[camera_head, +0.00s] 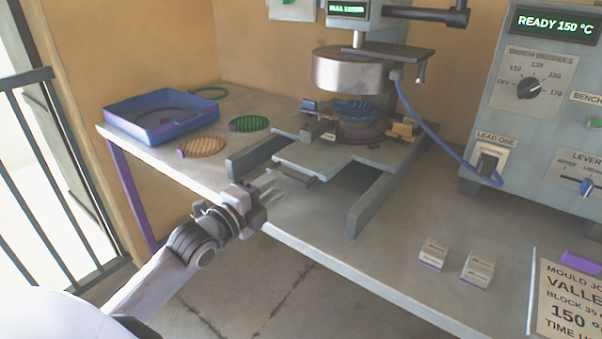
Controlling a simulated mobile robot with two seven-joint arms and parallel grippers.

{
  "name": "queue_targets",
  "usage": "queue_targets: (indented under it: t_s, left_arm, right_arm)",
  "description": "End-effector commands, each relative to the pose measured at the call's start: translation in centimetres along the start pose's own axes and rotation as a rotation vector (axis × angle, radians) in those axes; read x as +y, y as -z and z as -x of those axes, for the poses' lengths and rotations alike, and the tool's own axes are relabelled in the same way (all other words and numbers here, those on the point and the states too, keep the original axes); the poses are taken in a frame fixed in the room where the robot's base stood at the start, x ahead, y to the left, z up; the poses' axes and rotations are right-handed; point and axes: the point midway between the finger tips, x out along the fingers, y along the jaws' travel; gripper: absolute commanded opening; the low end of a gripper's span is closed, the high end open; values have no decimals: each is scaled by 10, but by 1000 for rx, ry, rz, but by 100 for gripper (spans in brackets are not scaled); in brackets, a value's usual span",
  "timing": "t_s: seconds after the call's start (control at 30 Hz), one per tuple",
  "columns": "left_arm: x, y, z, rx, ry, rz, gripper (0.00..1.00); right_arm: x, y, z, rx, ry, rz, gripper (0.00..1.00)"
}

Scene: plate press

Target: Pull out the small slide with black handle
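The small slide (318,160) is a flat grey plate between two rails under the press. Its dark handle bar (292,174) runs along the front edge, facing the table's front. My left gripper (273,190) is at the table's front edge, just left of and in front of the handle. Its fingers look spread and point toward the handle, with nothing seen between them. I cannot tell whether a fingertip touches the handle. My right gripper is not in view.
The press head (350,72) hangs over a round mould with a blue disc (355,108). A blue tray (160,118) and several coloured round plates lie at the left. Two small labelled blocks (432,257) stand at the right. The rails (368,205) flank the slide.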

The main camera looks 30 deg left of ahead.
Motion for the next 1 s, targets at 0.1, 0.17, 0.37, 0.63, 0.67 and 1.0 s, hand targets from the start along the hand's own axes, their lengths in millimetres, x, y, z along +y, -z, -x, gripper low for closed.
queue_targets:
  t_s: [0.1,0.17,0.37,0.63,0.67,1.0]
  left_arm:
    - [-1,0,-6,0,2,-2,38]
    - [0,0,-11,-1,2,-1,38]
    - [-1,0,-35,-1,2,0,38]
    - [0,0,-62,0,0,-1,38]
    - [0,0,-64,0,0,-1,38]
    - [0,0,-71,0,-1,-1,38]
  right_arm:
    - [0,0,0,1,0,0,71]
    - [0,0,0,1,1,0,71]
    - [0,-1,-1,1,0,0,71]
    - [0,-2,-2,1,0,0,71]
    - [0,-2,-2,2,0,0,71]
    - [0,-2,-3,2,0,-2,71]
